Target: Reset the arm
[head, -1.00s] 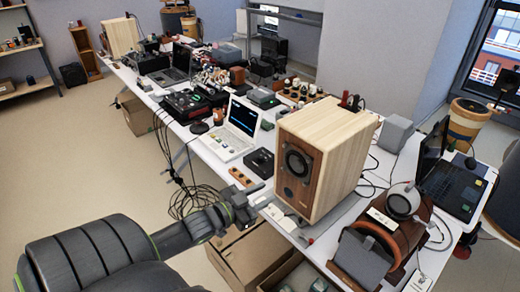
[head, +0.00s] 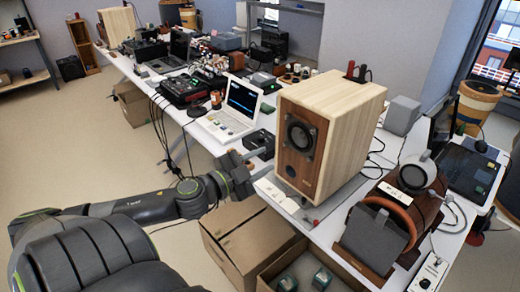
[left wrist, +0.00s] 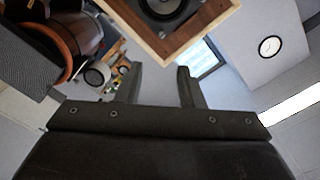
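My left gripper (head: 262,162) reaches in from the left, near the table's front edge and just left of the wooden speaker (head: 338,122). In the left wrist view its two dark fingers (left wrist: 160,88) stand apart with nothing between them. The speaker's wooden cabinet and black cone (left wrist: 172,8) show beyond the fingers at the top of that view. The left arm (head: 130,208) stretches low over the floor in front of the table. My right gripper is in neither view.
The floor at left is clear.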

